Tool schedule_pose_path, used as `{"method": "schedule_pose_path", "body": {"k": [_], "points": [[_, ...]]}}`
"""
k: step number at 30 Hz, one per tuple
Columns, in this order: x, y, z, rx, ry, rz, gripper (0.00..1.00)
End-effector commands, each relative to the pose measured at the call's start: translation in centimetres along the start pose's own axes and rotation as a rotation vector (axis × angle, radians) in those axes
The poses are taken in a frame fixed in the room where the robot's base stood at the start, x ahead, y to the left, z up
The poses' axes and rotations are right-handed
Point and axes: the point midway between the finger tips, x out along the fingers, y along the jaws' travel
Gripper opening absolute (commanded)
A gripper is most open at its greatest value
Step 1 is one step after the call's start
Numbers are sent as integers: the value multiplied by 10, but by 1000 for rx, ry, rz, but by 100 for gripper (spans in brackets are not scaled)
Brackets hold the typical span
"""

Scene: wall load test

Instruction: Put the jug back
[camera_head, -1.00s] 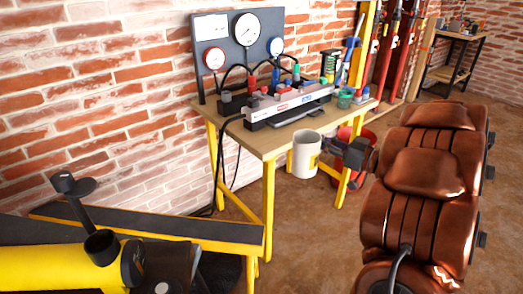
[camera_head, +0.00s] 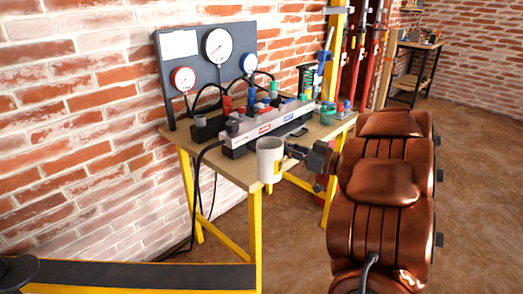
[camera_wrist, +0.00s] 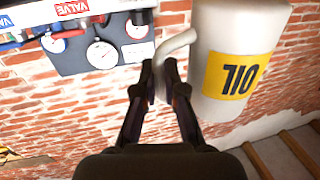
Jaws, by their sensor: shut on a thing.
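The white jug (camera_head: 269,160) with a yellow label is upright at the front edge of the wooden workbench (camera_head: 243,176), in the head view. I cannot tell whether its base touches the bench or hangs just in front of it. In the wrist view the jug (camera_wrist: 237,60) shows its yellow label reading OIL and its curved handle. My gripper (camera_head: 290,151) reaches in from the right and is shut on the jug's handle. The wrist view shows my gripper (camera_wrist: 160,80) with a finger on each side of the handle.
A valve manifold (camera_head: 268,128) lies along the bench behind the jug. A dark gauge panel (camera_head: 205,68) stands behind it against the brick wall. A green container (camera_head: 328,112) and small bottles stand at the bench's right end. Black hoses hang at the left.

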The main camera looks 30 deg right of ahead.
Motion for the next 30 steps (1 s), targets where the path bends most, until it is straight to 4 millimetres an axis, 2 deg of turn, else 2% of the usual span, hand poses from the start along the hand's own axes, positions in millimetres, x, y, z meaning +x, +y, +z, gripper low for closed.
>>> {"method": "schedule_pose_path", "body": {"k": [9, 15, 23, 30], "points": [[57, 26, 6, 0, 3, -3, 0], [88, 42, 8, -3, 2, 0, 0], [100, 49, 10, -1, 2, 3, 0], [100, 50, 38, 3, 1, 4, 0]]}}
